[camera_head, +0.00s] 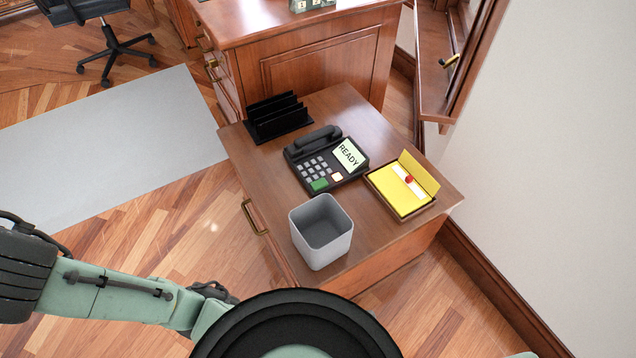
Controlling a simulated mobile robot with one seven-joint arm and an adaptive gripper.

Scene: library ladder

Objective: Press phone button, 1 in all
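A black desk phone (326,160) sits on the low wooden cabinet top. Its handset (315,141) rests along the far edge. Its screen (350,154) reads READY. My green arm reaches in from the lower left. A dark part at its end, which looks like my gripper (214,291), is low and left of the cabinet, well apart from the phone. Its fingers are too hidden to read.
On the cabinet (397,142), a grey open bin (322,231) stands in front of the phone. A yellow note box (402,187) lies to its right and a black file rack (277,117) behind left. A wall (560,170) bounds the right. Floor at left is open.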

